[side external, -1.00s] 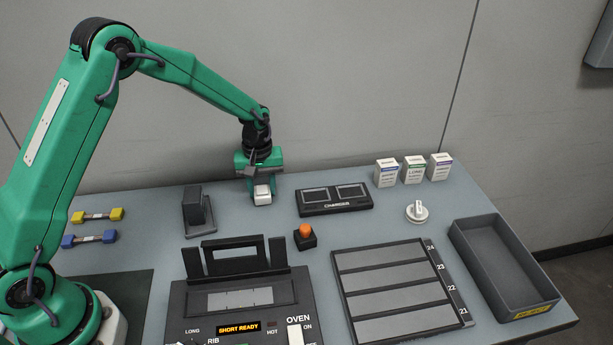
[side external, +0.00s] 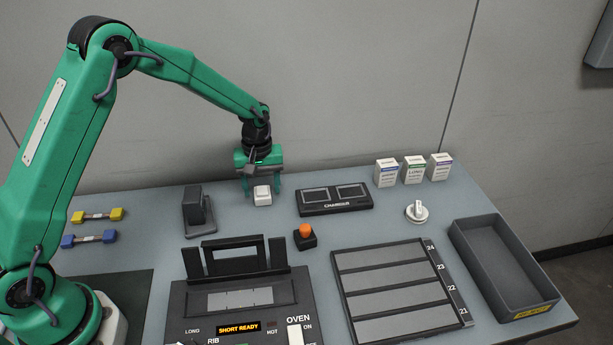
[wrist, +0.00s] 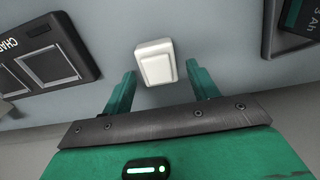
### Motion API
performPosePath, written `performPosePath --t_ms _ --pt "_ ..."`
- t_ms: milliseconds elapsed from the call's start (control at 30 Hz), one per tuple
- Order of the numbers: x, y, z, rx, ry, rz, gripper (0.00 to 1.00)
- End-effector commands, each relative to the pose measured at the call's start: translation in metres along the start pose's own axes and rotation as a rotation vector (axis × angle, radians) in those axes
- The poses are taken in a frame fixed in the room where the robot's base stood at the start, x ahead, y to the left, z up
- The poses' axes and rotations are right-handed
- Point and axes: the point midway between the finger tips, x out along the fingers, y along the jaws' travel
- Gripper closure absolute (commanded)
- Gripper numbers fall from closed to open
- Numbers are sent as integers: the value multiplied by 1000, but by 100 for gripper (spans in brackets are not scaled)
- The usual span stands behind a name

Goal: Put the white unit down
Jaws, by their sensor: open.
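The white unit (side external: 262,195) is a small white block at the back of the bench, between a black stand and the charger. In the wrist view the white unit (wrist: 155,62) lies between and just beyond the tips of my gripper (wrist: 158,75). My gripper (side external: 262,190) is open, with a finger on each side of the unit and a visible gap to both. The unit appears to rest on the bench top.
The black charger (side external: 335,198) is right of the unit, and a dark stand (side external: 198,210) is left. An orange button (side external: 305,233) and the oven (side external: 240,300) are in front. A tray (side external: 505,265) stands at the right. Small boxes (side external: 414,169) line the back.

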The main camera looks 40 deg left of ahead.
Motion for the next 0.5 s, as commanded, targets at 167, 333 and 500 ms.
performPosePath --t_ms 167,333,500 --pt "-21 0 0 0 3 3 41" --pt "-48 0 0 0 3 3 41" --pt "-76 1 -1 0 3 3 41"
